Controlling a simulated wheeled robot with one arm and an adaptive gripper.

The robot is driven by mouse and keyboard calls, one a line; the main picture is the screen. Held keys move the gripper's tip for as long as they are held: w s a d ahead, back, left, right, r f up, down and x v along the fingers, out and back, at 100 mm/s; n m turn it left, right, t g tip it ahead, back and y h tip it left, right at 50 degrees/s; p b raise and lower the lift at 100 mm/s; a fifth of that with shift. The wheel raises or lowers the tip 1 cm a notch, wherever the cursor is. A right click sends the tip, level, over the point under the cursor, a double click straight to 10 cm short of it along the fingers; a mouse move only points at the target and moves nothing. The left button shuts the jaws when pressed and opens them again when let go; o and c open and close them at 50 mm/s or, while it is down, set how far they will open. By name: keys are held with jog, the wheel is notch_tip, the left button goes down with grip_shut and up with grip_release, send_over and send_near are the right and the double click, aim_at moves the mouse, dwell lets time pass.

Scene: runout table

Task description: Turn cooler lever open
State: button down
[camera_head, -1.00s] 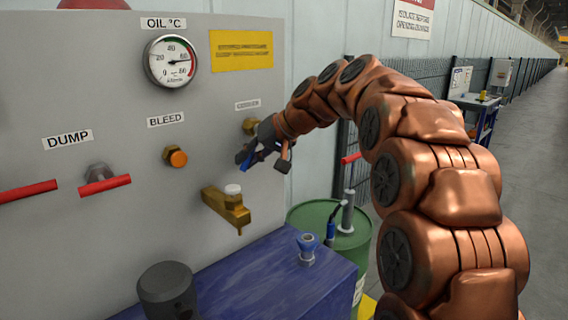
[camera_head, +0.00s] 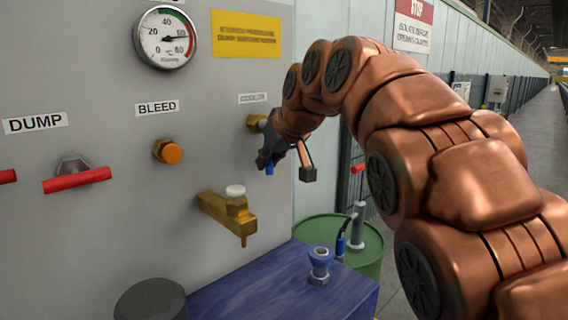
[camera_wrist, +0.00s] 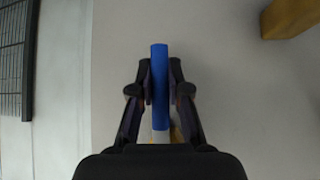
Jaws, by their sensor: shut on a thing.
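The blue lever handle (camera_wrist: 159,95) lies lengthwise between my two black fingers in the wrist view. My gripper (camera_wrist: 160,75) is shut on it, one finger on each side. In the head view my gripper (camera_head: 272,158) is at the panel's right part, below a small label, and a little of the blue lever (camera_head: 269,169) shows beneath the fingers, pointing roughly downward. A brass valve fitting (camera_head: 256,123) shows behind my wrist. The rest of the lever is hidden by my gripper.
On the grey panel (camera_head: 100,90), a brass tap (camera_head: 230,210), an orange bleed knob (camera_head: 168,151) and a red dump handle (camera_head: 77,180) stick out to the left. Below stand a blue bench (camera_head: 240,296) and a green drum (camera_head: 366,255).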

jog(key=shift+f, duration=0.15)
jog(key=c, duration=1.1)
grip_release()
jog(key=v, duration=1.2)
